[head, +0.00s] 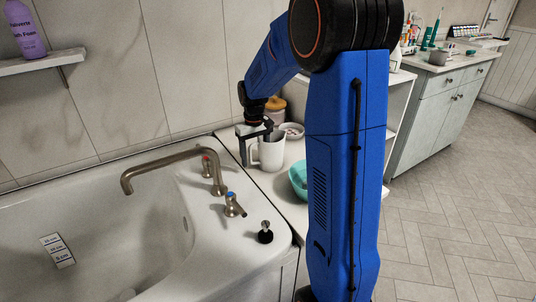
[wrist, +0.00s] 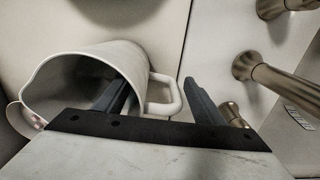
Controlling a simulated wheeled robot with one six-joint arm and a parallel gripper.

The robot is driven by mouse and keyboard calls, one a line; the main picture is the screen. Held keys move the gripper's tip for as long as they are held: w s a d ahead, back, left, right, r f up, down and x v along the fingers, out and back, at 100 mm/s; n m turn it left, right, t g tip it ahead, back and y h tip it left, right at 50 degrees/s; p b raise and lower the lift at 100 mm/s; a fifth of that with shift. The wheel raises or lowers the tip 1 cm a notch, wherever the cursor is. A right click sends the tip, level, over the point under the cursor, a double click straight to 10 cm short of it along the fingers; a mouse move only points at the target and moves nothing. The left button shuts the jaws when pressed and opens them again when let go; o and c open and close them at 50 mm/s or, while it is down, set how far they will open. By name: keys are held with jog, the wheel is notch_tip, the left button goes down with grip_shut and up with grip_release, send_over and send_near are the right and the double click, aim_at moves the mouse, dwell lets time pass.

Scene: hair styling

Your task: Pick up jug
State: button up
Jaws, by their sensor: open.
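The white jug (head: 272,154) stands upright on the ledge beside the tub, its handle toward the tub. In the wrist view the jug (wrist: 146,60) shows its open mouth on the left and its handle on the right. My gripper (head: 255,148) is at the jug's handle side, pointing down. In the wrist view my gripper (wrist: 157,88) is open, with the handle between its fingers. One finger overlaps the jug's mouth and appears to be inside it; the other is outside, beyond the handle. Contact cannot be told.
A brass faucet (head: 170,162) and its taps stand on the tub rim (head: 235,250) left of the jug. A teal bowl (head: 298,178) is in front of the jug, partly hidden by my arm. Behind are a small bowl (head: 292,130) and a yellowish jar (head: 275,108).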

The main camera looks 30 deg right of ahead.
jog(key=shift+f, duration=0.5)
grip_shut()
notch_tip(320, 180, up, 10)
jog(key=shift+r, duration=0.1)
dwell(0.5)
